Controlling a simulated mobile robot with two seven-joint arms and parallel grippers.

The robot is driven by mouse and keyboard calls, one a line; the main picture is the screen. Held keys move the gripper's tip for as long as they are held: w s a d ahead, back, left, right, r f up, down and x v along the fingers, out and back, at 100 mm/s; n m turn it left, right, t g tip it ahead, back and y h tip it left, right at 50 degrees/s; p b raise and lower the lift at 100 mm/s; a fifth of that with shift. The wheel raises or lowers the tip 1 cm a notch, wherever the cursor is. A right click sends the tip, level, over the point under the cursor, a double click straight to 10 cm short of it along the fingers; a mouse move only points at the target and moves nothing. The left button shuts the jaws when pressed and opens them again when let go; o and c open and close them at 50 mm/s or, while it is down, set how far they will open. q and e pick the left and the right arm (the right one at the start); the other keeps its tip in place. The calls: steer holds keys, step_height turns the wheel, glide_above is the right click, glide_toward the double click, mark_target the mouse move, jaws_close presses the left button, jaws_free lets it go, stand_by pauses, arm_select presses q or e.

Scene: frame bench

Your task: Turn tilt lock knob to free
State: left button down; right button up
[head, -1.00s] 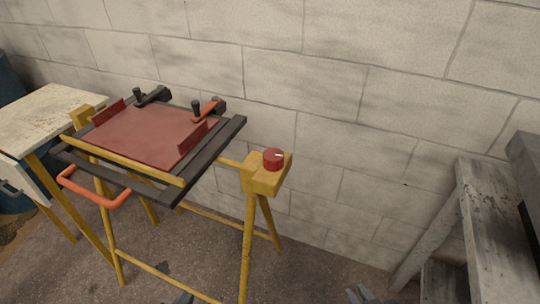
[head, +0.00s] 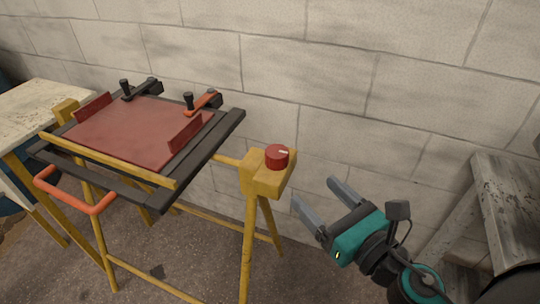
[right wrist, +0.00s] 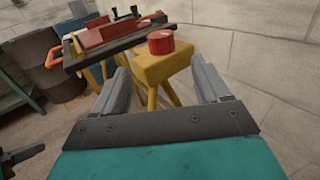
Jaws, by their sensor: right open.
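The tilt lock knob (head: 277,156) is a red round knob with a pale pointer mark on its top. It sits on a yellow block (head: 266,181) at the right end of the yellow frame. In the right wrist view the knob (right wrist: 161,42) shows ahead, between and beyond the fingers. My right gripper (head: 318,201) is open and empty, to the right of the knob and lower in the picture, apart from it. Its fingers (right wrist: 160,85) frame the yellow block in the right wrist view. My left gripper is not in the head view.
A dark tilting frame with a red plate (head: 135,130), clamps (head: 203,102) and an orange handle (head: 75,197) is left of the knob. A pale table (head: 35,115) stands at far left. A block wall (head: 310,80) is behind. A grey bench (head: 505,185) stands at right.

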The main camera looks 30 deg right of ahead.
mark_target(284, 161)
steer(key=w+p, duration=0.2)
steer(key=w, duration=0.1)
steer(key=w+p, duration=0.2)
steer(key=w, duration=0.2)
steer(key=w+a+p, duration=0.1)
steer(key=w+p, duration=0.1)
steer(key=w, duration=0.2)
steer(key=shift+a+r, duration=0.1)
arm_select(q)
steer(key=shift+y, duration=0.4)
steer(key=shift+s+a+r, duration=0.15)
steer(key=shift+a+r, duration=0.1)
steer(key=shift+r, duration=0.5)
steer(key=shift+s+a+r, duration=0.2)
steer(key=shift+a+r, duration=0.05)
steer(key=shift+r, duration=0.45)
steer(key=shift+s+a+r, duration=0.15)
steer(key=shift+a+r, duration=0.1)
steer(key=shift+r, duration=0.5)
arm_select(e)
steer(key=shift+w+a, duration=0.1)
steer(key=shift+w, duration=0.5)
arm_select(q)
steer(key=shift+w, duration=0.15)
arm_select(e)
steer(key=c, duration=1)
